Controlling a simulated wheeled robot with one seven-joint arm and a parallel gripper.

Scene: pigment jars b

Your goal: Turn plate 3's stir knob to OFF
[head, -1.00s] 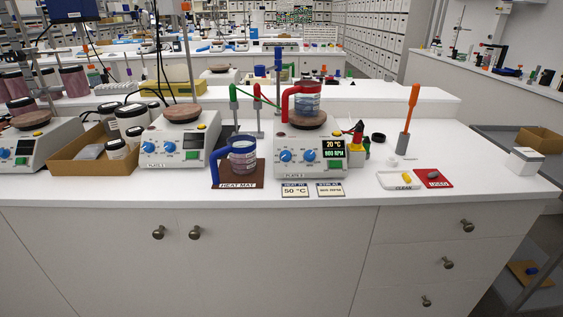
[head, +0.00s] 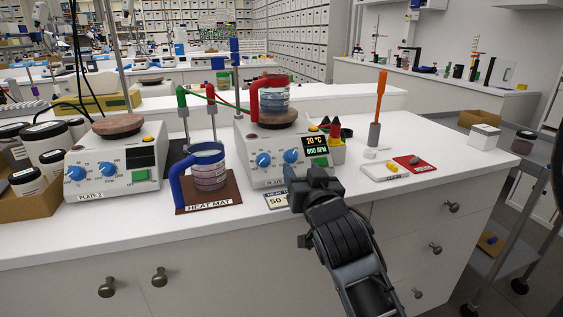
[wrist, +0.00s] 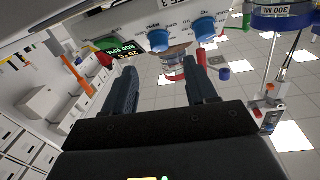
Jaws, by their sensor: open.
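Plate 3 (head: 262,178) is a white stirrer hotplate with two blue knobs, a left one (head: 263,160) and a right one (head: 291,156); I cannot read which is stir. My gripper (head: 303,180) is in front of the plate's right side, low, apart from the knobs. In the upside-down wrist view, my open, empty fingers (wrist: 160,66) point towards the panel, with the knob nearer the display (wrist: 158,32) and the other knob (wrist: 203,29) beyond the tips.
A blue-handled beaker (head: 210,172) stands on the brown heat mat (head: 224,200), left of plate 3. Plate 2 (head: 100,185) is further left. An orange-handled tool (head: 380,98), a white tray (head: 370,171) and a red mat (head: 425,161) are at the right.

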